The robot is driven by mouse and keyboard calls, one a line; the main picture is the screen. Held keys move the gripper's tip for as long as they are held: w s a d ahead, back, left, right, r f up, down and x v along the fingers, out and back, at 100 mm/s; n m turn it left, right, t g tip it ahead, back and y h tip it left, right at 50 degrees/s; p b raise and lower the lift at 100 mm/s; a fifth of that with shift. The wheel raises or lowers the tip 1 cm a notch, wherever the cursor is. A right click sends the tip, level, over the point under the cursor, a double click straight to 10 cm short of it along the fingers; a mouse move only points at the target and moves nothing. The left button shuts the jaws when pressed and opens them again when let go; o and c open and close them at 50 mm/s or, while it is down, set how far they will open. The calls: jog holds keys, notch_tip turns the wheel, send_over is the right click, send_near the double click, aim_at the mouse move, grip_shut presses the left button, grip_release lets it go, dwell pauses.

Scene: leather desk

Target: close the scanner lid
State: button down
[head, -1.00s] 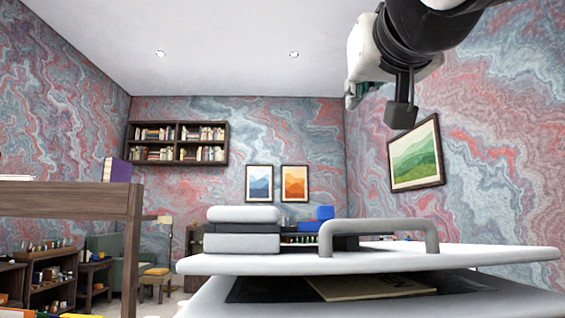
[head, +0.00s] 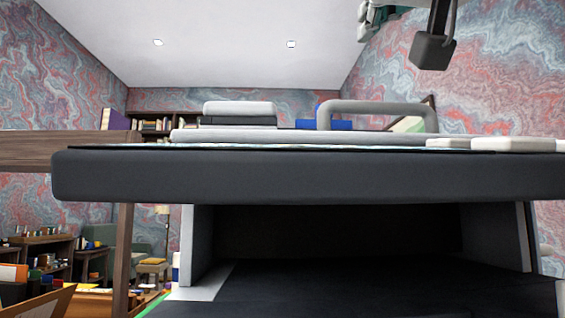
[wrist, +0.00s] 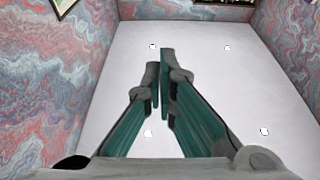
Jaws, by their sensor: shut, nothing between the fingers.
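The scanner (head: 300,137) sits on the desk top and shows nearly edge-on in the head view. Its pale lid carries a grey arched handle (head: 378,107). I see no clear gap under the lid from this low angle, but I cannot tell for sure whether it lies fully down. My gripper (head: 372,14) is at the top right, above and apart from the scanner, partly cut off. In the wrist view its teal fingers (wrist: 159,62) are shut and empty, with ceiling behind them.
The dark padded desk edge (head: 300,175) spans the view, with an open knee space below. A box of coloured items (head: 35,285) is at the lower left.

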jog(key=shift+s+f+b, duration=0.3)
jog(key=shift+f+b, duration=0.45)
jog(key=shift+f, duration=0.05)
jog(key=shift+s+f+b, duration=0.25)
jog(key=shift+f+b, duration=0.5)
jog(key=shift+f, duration=0.05)
